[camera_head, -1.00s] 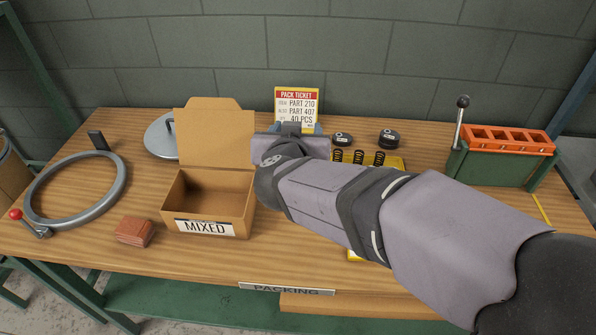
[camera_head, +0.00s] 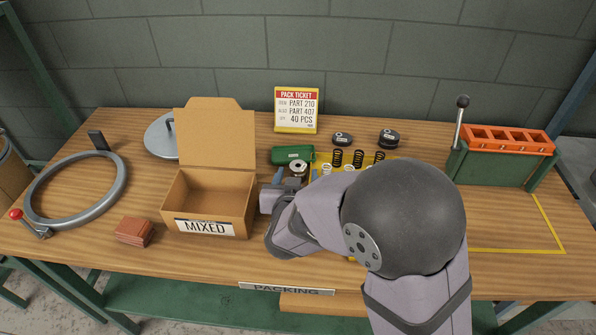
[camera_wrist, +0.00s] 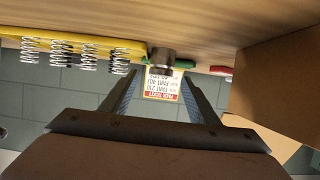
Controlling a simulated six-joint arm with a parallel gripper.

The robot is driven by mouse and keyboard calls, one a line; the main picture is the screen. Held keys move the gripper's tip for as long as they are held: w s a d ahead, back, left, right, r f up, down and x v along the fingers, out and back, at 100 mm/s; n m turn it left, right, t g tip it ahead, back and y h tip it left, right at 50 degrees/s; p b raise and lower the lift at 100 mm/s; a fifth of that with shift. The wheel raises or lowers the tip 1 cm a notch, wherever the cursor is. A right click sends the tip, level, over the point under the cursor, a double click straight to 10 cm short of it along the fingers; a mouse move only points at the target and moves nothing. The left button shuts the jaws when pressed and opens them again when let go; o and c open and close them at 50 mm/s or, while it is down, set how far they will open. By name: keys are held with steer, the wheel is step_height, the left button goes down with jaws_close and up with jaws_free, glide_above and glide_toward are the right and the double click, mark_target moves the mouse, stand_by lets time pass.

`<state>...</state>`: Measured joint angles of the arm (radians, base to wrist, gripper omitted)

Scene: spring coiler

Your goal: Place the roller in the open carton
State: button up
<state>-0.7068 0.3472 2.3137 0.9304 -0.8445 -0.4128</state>
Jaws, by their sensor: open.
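The roller (camera_head: 298,168) is a small grey metal cylinder standing on the bench, right of the open carton and in front of a green block. In the wrist view, which looks inverted, the roller (camera_wrist: 162,60) shows just beyond and between my fingertips. My gripper (camera_head: 296,178) is open and empty, with its blue fingers pointing at the roller; its two fingers also show in the wrist view (camera_wrist: 161,82). Contact cannot be told. The open carton (camera_head: 205,222), labelled MIXED, stands left of my gripper with its lid raised. Its visible inside looks empty.
The green block (camera_head: 290,154) sits close behind the roller. The pack ticket (camera_head: 296,108) stands behind. A brown block (camera_head: 134,231) and a grey ring (camera_head: 122,190) lie left.

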steer(key=shift+p+x, duration=0.35)
steer(key=shift+x, duration=2.7)
steer(key=shift+a+r, duration=0.1)
steer(key=shift+a, duration=0.05)
jaws_close()
steer(key=shift+r, duration=0.15)
step_height(320, 180, up, 10)
steer(key=p, duration=0.2)
step_height(320, 180, up, 6)
steer(key=p, duration=0.6)
glide_above(298, 164)
steer(key=shift+s+r, duration=0.15)
steer(key=shift+s, duration=0.2)
